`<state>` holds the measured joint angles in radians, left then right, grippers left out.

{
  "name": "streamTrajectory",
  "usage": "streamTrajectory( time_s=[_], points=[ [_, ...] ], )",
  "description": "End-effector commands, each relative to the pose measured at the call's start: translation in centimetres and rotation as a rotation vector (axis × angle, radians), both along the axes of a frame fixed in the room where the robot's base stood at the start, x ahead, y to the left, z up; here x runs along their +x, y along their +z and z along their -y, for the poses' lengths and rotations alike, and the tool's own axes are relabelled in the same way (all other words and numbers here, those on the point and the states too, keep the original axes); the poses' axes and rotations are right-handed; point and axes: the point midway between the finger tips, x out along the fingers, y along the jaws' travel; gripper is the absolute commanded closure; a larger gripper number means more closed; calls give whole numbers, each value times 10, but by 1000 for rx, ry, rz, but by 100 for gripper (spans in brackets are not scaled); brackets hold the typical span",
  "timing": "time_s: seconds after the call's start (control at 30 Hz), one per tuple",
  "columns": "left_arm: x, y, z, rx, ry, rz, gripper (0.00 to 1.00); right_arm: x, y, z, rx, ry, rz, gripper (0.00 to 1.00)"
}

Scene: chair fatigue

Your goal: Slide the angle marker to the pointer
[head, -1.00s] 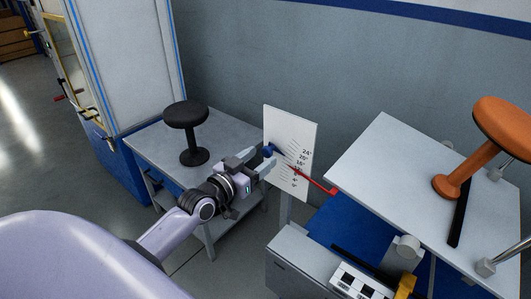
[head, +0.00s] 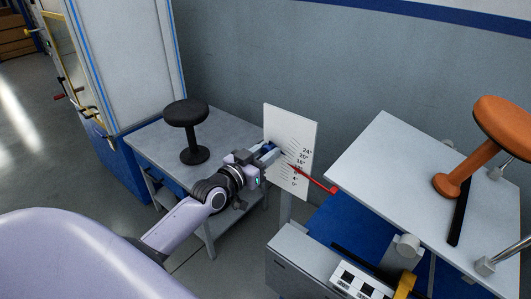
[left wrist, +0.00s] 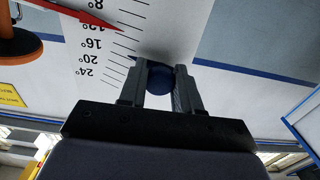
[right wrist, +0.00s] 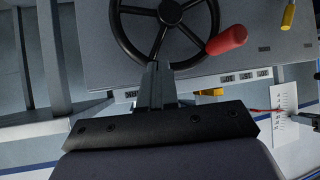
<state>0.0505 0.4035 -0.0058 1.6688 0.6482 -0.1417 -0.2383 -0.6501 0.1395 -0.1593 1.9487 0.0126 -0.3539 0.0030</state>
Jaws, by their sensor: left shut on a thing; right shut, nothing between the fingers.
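The white angle board (head: 299,135) stands upright with printed degree marks; it fills the upper left wrist view (left wrist: 150,45). The red pointer (head: 318,181) reaches across the board, its tip near the 12° mark in the left wrist view (left wrist: 95,18). The angle marker, a blue round knob (left wrist: 160,80), sits between the fingers of my left gripper (left wrist: 160,92), level with about the 16° to 20° marks. My left gripper (head: 268,152) is shut on it at the board's face. My right gripper (right wrist: 157,80) is shut and empty below a black handwheel.
The handwheel (right wrist: 162,50) with a red handle (right wrist: 227,40) is close to my right gripper. A black stool (head: 190,125) stands on a side table (head: 150,145).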

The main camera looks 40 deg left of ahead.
Motion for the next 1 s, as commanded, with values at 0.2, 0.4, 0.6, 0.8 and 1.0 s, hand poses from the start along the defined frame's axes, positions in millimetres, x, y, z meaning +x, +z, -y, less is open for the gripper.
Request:
streamTrajectory(
  time_s=[0.2, 0.4, 0.6, 0.8, 1.0],
  points=[
    [0, -20, -3, -34, -2, -6, 100, 0, -15, 0, 0, 0, 1, 100],
    [0, -29, -5, -69, -1, -7, 100, 1, -21, 0, 0, 0, 1, 100],
    [0, -28, -5, -68, -2, -8, 100, 1, -20, 0, 0, 0, 1, 100],
    [0, -27, -5, -68, -1, -7, 42, 1, -20, 0, 0, 0, 2, 100],
    [0, -27, -5, -69, -1, -6, 42, 1, -20, 0, 0, 0, 2, 100]
  ],
)
